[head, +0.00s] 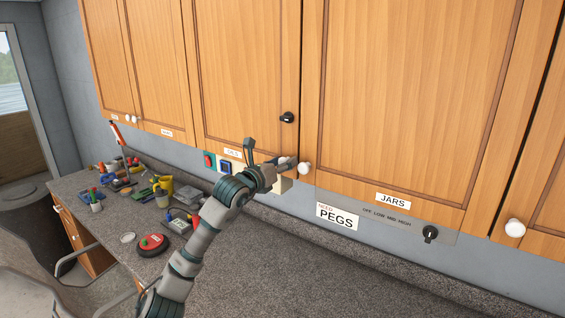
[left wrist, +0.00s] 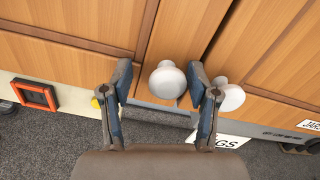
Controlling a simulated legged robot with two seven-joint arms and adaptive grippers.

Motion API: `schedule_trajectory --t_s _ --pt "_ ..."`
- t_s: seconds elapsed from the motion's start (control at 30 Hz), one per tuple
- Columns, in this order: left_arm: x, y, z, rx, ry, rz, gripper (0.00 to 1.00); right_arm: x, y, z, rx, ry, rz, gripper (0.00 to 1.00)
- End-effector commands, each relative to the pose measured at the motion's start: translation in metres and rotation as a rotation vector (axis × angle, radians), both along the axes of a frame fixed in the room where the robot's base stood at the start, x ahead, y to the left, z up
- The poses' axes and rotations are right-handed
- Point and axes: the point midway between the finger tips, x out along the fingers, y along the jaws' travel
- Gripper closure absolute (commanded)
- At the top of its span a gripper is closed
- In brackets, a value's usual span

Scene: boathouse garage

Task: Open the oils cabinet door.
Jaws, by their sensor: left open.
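The wooden cabinet door (head: 240,75) at the middle left of the head view is shut. It has a small white label (head: 233,153), too small to read surely, and a black turn latch (head: 287,118) at its right edge. My left gripper (head: 270,160) is at its lower right corner, open. In the left wrist view, the white round knob (left wrist: 167,82) stands between the open fingers (left wrist: 160,85), apart from the left finger and close to the right one. The gripper mostly hides this knob in the head view. My right gripper is out of view.
A second white knob (head: 305,168), on the JARS door (head: 410,90), sits just right of the gripper.

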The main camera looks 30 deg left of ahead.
Motion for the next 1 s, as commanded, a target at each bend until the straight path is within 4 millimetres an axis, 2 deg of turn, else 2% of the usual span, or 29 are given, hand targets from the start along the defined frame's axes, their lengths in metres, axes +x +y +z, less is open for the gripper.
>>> schedule_trajectory --t_s 0.1,0.3,0.33,0.37,0.67,0.87,1.0 --pt "0.000 -0.001 0.000 0.001 0.000 0.000 0.40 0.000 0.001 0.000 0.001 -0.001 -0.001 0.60" --pt "0.000 -0.003 0.001 0.002 0.000 0.000 0.90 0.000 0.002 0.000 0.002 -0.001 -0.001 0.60" --pt "0.000 -0.003 0.001 0.002 0.000 0.001 0.97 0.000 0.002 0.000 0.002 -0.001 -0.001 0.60" --pt "0.000 -0.003 0.001 0.002 0.000 0.001 1.00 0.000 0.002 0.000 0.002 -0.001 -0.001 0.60" --pt "-0.005 0.001 0.000 -0.001 -0.001 -0.013 1.00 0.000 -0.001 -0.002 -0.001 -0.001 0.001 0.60" --pt "-0.033 0.006 -0.002 0.001 0.001 -0.080 1.00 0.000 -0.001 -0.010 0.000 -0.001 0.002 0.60" --pt "-0.065 0.013 -0.003 0.001 0.001 -0.171 1.00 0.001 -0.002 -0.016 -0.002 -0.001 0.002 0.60"
